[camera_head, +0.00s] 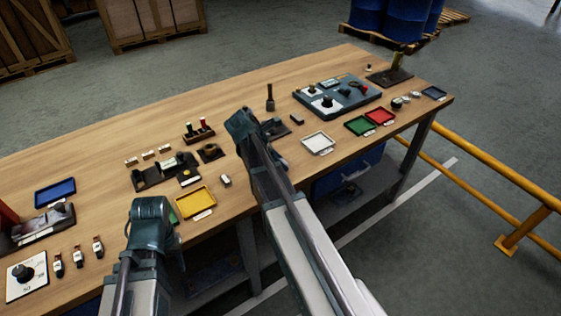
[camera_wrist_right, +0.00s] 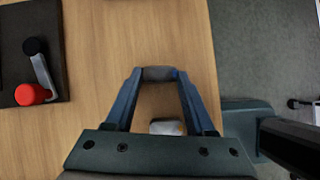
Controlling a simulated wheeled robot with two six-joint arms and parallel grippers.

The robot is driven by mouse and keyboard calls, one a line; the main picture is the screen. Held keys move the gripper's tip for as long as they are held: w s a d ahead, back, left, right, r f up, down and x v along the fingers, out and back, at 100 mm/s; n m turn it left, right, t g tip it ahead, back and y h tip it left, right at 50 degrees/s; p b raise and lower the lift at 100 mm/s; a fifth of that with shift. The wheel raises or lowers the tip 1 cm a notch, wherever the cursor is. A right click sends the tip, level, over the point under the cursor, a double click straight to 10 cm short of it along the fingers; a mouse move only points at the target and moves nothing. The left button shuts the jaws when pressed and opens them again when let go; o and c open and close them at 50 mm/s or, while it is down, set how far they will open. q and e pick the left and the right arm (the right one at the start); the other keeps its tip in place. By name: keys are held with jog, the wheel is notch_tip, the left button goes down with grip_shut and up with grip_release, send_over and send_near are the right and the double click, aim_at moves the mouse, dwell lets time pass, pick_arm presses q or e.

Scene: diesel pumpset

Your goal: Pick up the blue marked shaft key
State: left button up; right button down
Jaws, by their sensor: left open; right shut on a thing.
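My right gripper (camera_head: 244,124) is over the middle of the bench. In the right wrist view its blue fingers (camera_wrist_right: 158,73) close on a small dark grey bar, which I take to be the shaft key (camera_wrist_right: 157,74). The bar lies crosswise between the fingertips, with bare wood behind it. I cannot make out a blue mark on it, and my gripper hides it in the head view. My left gripper (camera_head: 150,210) is open, near the front edge beside the yellow tray; its fingertips are hard to see.
Several small pale blocks (camera_head: 148,154) lie on the bench. A yellow tray (camera_head: 196,203), blue tray (camera_head: 55,192), white tray (camera_head: 318,143), green tray (camera_head: 360,125) and red tray (camera_head: 380,116) stand there. A dark plate (camera_wrist_right: 62,60) with a red-knobbed lever is left in the wrist view.

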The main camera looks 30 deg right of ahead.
notch_tip(320, 180, up, 4)
jog(key=p, duration=0.3)
jog(key=shift+p, duration=0.35)
jog(key=shift+s+a+f+b, duration=0.15)
jog(key=shift+s+a, duration=0.2)
jog(key=shift+s, duration=0.2)
jog(key=shift+s+a+f+b, duration=0.15)
jog(key=shift+s+a, duration=0.2)
jog(key=shift+s, duration=0.2)
pick_arm(q)
notch_tip(320, 180, up, 5)
jog(key=shift+f+p, duration=0.2)
jog(key=shift+p, duration=0.35)
pick_arm(e)
jog(key=s+a+r, duration=0.1)
jog(key=s+a, duration=0.7)
jog(key=s, duration=0.2)
jog(key=shift+a+r, duration=0.15)
jog(key=shift+a, duration=0.25)
